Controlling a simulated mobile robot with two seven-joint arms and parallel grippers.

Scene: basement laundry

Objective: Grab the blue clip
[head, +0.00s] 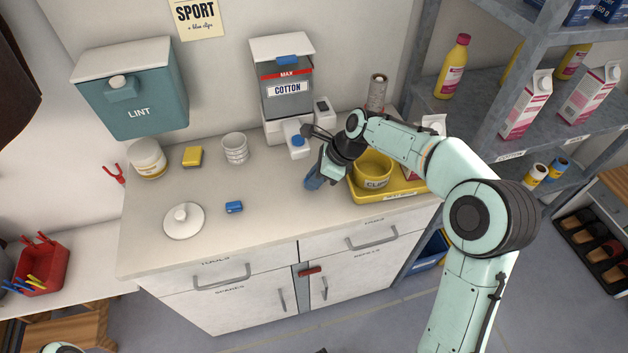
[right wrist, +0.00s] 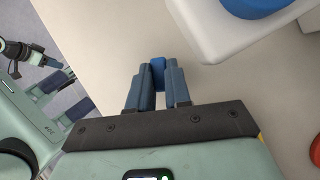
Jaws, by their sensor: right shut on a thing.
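My right gripper (head: 316,181) is low over the counter, just left of the yellow tray, with its fingers pointing down. In the right wrist view its fingers (right wrist: 157,88) are closed on a small bright blue piece, the blue clip (right wrist: 158,70). Only the clip's end shows between the fingertips; the fingers hide the rest. I cannot tell whether it touches the counter.
A cotton dispenser (head: 287,90) stands behind. A blue block (head: 234,207), white lid (head: 184,221) and ribbed cup (head: 235,148) are to the left. The counter's front middle is clear.

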